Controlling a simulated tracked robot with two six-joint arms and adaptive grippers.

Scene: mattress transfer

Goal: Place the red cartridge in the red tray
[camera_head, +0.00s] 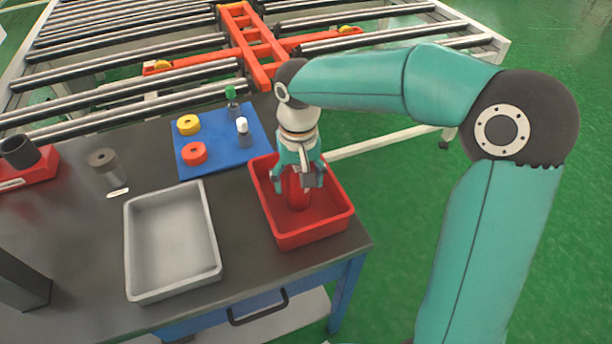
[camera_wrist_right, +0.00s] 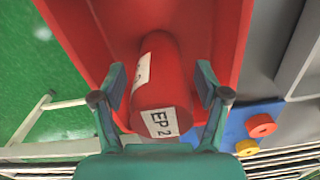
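The red cartridge (camera_head: 297,192) is inside the red tray (camera_head: 317,233), at the right end of the dark table. In the right wrist view the cartridge (camera_wrist_right: 160,95) has white labels, one reading "EP 2", and the tray (camera_wrist_right: 88,35) lies behind it. My right gripper (camera_head: 299,178) reaches down into the tray from above. In the right wrist view its fingers (camera_wrist_right: 160,84) are on either side of the cartridge, with narrow gaps, so it looks open around it. The cartridge's lower end is hard to see. My left gripper is not in view.
An empty grey tray (camera_head: 170,240) stands left of the red tray. A blue mat (camera_head: 217,146) behind holds yellow and red rings and two small bottles. A grey cylinder (camera_head: 105,164) and a red holder (camera_head: 33,165) are at left. A roller conveyor runs behind.

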